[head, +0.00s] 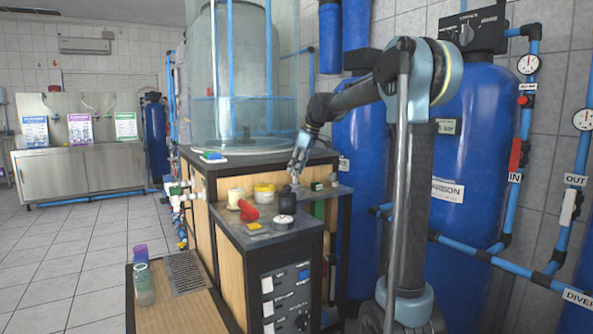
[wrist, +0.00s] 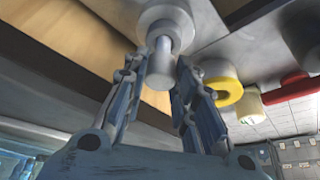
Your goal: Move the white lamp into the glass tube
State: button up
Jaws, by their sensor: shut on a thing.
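A pale grey-white piece with a wide round base and a narrower stem, likely the white lamp (wrist: 163,27), shows at the top of the wrist view. My gripper (wrist: 168,72) has its two fingers on either side of its stem and is shut on it. In the head view my gripper (head: 296,168) points down over the back of the counter, and the held piece (head: 295,186) is small there. The base looks close to the grey counter surface; I cannot tell whether it touches. I cannot make out the glass tube for certain.
A large clear tank (head: 230,75) rises behind. Blue tanks (head: 478,165) stand at right.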

jog(key=shift+f, duration=1.3)
jog(key=o, duration=0.9)
jog(key=shift+o, duration=0.5)
jog(key=o, duration=0.3)
jog(key=shift+r, duration=0.1)
jog(key=shift+r, duration=3.9)
